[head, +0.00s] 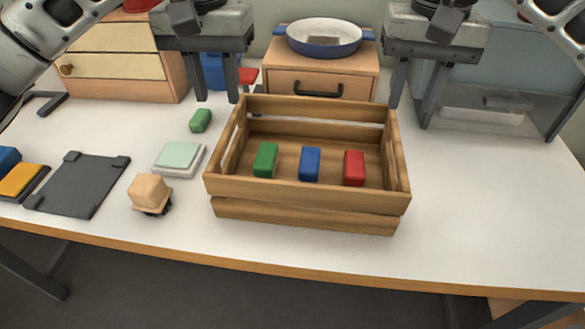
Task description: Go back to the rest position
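My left gripper (217,99) hangs in the upper left middle of the head view, fingers pointing down. It is open and empty, above and behind the crate's left end. My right gripper (411,108) hangs upper right, also open and empty, near the crate's back right corner. The wooden crate (300,215) stands at the middle of the table. A green block (265,160), a blue block (310,164) and a red block (354,168) sit apart in a row inside it. A tan block with dark bristles under it (149,191) stands left of the crate.
A pale green pad (179,157) and a small green block (200,120) lie left of the crate. A dark plate (80,185) and a yellow block (20,180) are further left. A blue pan (324,38) sits on a drawer cabinet behind. The table's right front is clear.

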